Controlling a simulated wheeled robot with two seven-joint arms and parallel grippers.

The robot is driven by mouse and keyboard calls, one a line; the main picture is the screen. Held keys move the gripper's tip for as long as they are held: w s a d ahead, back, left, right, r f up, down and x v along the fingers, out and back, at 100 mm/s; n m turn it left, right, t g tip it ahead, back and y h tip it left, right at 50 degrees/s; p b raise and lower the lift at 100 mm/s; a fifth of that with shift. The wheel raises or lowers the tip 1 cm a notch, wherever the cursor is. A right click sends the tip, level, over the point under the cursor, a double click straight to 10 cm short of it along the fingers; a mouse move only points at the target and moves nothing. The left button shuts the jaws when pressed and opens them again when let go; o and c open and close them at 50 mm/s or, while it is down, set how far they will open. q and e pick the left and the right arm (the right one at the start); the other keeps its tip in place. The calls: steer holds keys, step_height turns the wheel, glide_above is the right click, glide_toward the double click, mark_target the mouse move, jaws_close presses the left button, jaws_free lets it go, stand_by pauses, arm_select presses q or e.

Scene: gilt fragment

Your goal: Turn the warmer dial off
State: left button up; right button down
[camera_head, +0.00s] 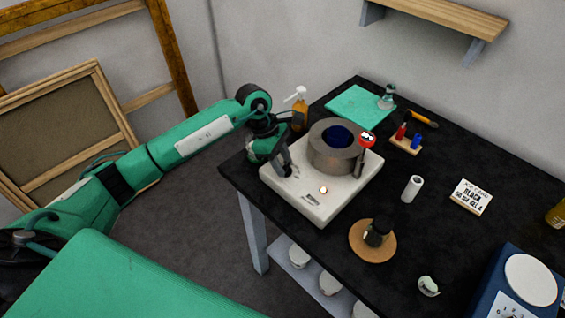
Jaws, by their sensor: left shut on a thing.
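The warmer is a white box (312,205) near the left edge of the black table, with a grey metal ring-shaped pot (330,158) on top, dark blue inside. A small orange-red light (323,189) glows on the front part of its top. My left gripper (287,171) reaches down over the warmer's left part, left of the pot. Its fingers are shut on a small dark thing at the warmer's top, which looks like the dial; the fingers mostly hide it, so its setting cannot be read. My right gripper is not in view.
A red round-headed item (367,139) stands by the pot's right side. A spray bottle (298,108) is close behind my left gripper. A white cylinder (412,189), a dark jar on a round cork mat (362,246) and a blue scale (515,285) stand to the right.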

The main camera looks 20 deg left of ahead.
arm_select(q)
steer(key=n+b, duration=0.1)
steer(key=n+t+b, duration=0.1)
steer(key=n, duration=0.1)
steer(key=shift+s+f+b, duration=0.15)
steer(key=shift+f+b, duration=0.05)
steer(key=shift+b, duration=0.2)
steer(key=n+t+b, duration=0.1)
steer(key=n+b, duration=0.1)
steer(key=n, duration=0.1)
steer(key=shift+s+t, duration=0.1)
steer(key=shift+t, duration=0.2)
steer(key=shift+d+n+y+b, duration=0.1)
steer(key=shift+n+y+b, duration=0.3)
steer(key=shift+n+b, duration=0.35)
steer(key=shift+s+d+r+n+t+y+b, duration=0.15)
steer(key=shift+n+t+b, duration=0.15)
steer(key=shift+n, duration=0.35)
steer(key=shift+w+a+n+t+y+b, duration=0.1)
steer(key=shift+n+t+y+b, duration=0.1)
steer(key=shift+n+b, duration=0.3)
steer(key=shift+s+r+n, duration=0.1)
steer(key=shift+n, duration=0.4)
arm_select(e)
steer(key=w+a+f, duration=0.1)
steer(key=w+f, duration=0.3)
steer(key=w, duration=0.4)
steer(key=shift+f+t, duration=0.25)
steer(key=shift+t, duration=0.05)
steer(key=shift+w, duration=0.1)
